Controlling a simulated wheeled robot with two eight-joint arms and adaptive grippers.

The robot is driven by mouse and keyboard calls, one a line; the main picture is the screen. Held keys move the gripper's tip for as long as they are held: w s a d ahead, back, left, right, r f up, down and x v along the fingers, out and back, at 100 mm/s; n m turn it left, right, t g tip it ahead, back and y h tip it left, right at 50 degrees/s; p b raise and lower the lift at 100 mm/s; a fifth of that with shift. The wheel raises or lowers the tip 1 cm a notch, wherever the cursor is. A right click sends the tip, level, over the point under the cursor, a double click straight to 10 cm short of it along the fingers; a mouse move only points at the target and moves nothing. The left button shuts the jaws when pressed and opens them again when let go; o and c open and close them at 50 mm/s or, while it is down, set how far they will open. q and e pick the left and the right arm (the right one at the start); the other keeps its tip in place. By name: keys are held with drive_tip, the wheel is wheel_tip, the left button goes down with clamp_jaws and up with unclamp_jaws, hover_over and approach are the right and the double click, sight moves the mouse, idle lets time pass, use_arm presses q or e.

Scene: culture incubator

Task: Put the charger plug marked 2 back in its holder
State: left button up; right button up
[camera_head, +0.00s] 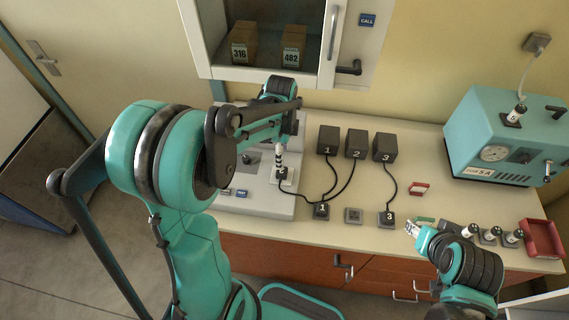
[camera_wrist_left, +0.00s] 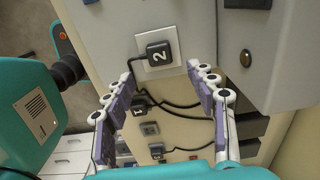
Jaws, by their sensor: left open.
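The charger plug marked 2 (camera_wrist_left: 158,55) is a black block with a cable, seated in a white socket plate (camera_wrist_left: 183,51) on the grey machine. In the head view the plug (camera_head: 284,175) shows just below my left gripper. My left gripper (camera_wrist_left: 166,67) is open and empty, its fingers spread to either side below the plug, apart from it. Holders on the counter hold plug 1 (camera_head: 321,210) and plug 3 (camera_head: 387,217). The holder between them (camera_head: 353,215) is empty. My right gripper (camera_head: 413,229) is over the counter's front edge; its jaws are too small to read.
Dark charger boxes 1 (camera_head: 329,139), 2 (camera_head: 356,143) and 3 (camera_head: 385,147) stand behind the holders, with cables crossing the counter. A teal device (camera_head: 500,135), several small vials (camera_head: 490,236) and a red tray (camera_head: 542,239) are at right. A wall cabinet (camera_head: 270,45) hangs above.

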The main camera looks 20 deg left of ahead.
sight(282, 173)
use_arm(q)
drive_tip(key=shift+s, duration=0.1)
drive_tip(key=shift+f, duration=0.15)
wheel_tip(282, 173, down, 9)
drive_tip(key=b, duration=0.7)
idle(1.1)
clamp_jaws()
drive_tip(key=shift+r, duration=0.25)
drive_tip(key=shift+r+p, duration=2.15)
drive_tip(key=shift+r, duration=0.8)
